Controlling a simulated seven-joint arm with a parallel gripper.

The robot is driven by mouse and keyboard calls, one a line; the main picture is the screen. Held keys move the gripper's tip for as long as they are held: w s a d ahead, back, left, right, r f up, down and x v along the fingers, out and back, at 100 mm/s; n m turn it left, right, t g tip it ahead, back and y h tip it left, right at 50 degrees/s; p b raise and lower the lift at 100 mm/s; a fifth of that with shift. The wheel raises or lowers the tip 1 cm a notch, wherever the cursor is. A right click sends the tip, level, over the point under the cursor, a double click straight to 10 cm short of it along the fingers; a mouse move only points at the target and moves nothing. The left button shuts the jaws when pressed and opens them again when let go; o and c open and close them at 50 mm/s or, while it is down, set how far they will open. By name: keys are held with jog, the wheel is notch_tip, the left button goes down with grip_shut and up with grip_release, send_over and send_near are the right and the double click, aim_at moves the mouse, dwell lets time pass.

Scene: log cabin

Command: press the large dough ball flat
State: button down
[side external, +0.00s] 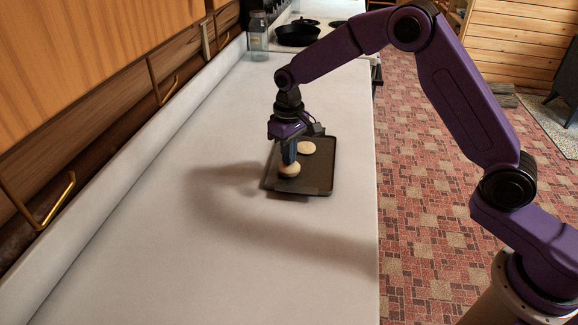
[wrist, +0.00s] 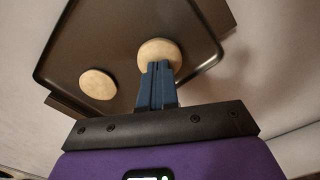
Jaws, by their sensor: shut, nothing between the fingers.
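A dark baking tray (side external: 319,172) lies on the white counter and also fills the top of the wrist view (wrist: 110,35). Two pale, round dough pieces are on it. The near piece (side external: 289,172) is under my gripper; in the wrist view this dough piece (wrist: 160,48) looks slightly the larger. The other dough piece (side external: 306,147) lies farther back and looks low and flat; it also shows in the wrist view (wrist: 98,84). My gripper (side external: 289,161) points down with its blue fingers together and empty, the tips (wrist: 158,68) at or just above the near piece. Contact is unclear.
A glass jar (side external: 258,36) and a black pan (side external: 297,35) stand at the far end of the counter, by the stove. Drawers with brass handles line the left side. The counter (side external: 200,260) around and in front of the tray is clear.

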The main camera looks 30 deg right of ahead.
jog(key=shift+f, duration=0.85)
dwell(1.4)
jog(key=shift+r, duration=3.5)
jog(key=s+r+n, duration=0.2)
jog(key=s+r, duration=0.1)
jog(key=s, duration=0.6)
jog(key=s+r+n, duration=0.2)
jog(key=s, duration=0.7)
jog(key=s+d+n, duration=0.2)
jog(key=s+d, duration=0.3)
jog(key=s, duration=0.5)
jog(key=s+d+n, duration=0.3)
jog(key=s+d, duration=0.2)
jog(key=s, duration=0.5)
jog(key=shift+s+f+n, duration=0.2)
jog(key=shift+f+n, duration=0.1)
jog(key=shift+f, duration=0.15)
